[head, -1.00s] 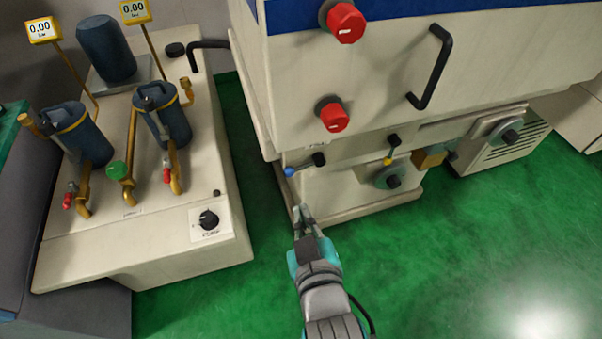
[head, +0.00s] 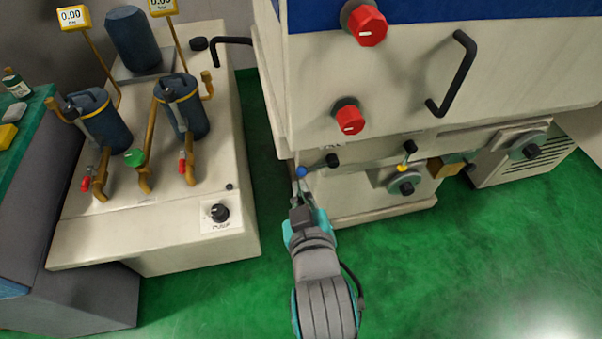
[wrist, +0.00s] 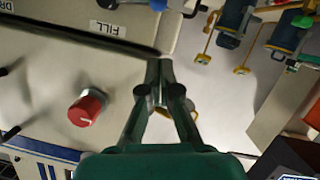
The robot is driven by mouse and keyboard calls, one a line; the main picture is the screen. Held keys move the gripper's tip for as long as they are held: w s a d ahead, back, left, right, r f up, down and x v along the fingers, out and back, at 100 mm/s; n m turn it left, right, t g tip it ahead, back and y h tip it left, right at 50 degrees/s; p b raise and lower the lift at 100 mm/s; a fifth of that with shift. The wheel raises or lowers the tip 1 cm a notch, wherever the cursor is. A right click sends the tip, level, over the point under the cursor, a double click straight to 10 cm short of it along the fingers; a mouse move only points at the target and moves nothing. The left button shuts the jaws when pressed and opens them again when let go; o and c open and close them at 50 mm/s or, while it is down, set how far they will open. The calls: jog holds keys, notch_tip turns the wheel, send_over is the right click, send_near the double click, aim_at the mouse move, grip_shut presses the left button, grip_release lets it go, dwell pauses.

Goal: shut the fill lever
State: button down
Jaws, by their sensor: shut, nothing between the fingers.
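The fill lever (head: 302,171) has a blue ball tip and a black hub, low on the left of the machine's front. Its rod points left and slightly down from the hub. In the wrist view the blue tip (wrist: 158,5) shows at the top edge, near the FILL label (wrist: 108,28). My gripper (head: 298,190) is shut and empty, with its fingertips just below the blue tip in the head view. In the wrist view the closed fingertips (wrist: 160,66) are apart from the tip. I cannot tell the exact depth gap.
A yellow-tipped lever (head: 403,164) sits to the right on the same panel. Two red knobs (head: 349,119) and a black handle (head: 455,73) are above. A pump console (head: 110,239) stands at the left, with a narrow green-floored gap between.

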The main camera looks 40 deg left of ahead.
aim_at(299, 170)
jog(key=shift+w+a+f, duration=0.8)
jog(key=shift+w+f, duration=0.05)
jog(key=shift+w, duration=0.15)
jog(key=shift+w+a+f, duration=0.8)
jog(key=shift+w+f, duration=0.1)
jog(key=shift+w, duration=0.15)
jog(key=shift+w+a+f, duration=0.8)
jog(key=shift+w+f, duration=0.05)
jog(key=shift+w, duration=0.15)
jog(key=shift+f+n, duration=0.4)
jog(key=w+d+f+n+t, duration=0.1)
jog(key=w+f+n+t, duration=0.1)
jog(key=f+n, duration=0.2)
jog(key=w+d+f+n+t, duration=0.2)
jog(key=f+n+t, duration=0.1)
jog(key=n, duration=0.4)
jog(key=shift+d+f+n+h, duration=0.3)
jog(key=shift+f+h, duration=0.1)
jog(key=shift+f, duration=0.4)
jog(key=shift+w+d, duration=0.1)
jog(key=shift+w, duration=0.1)
jog(key=shift+f, duration=0.1)
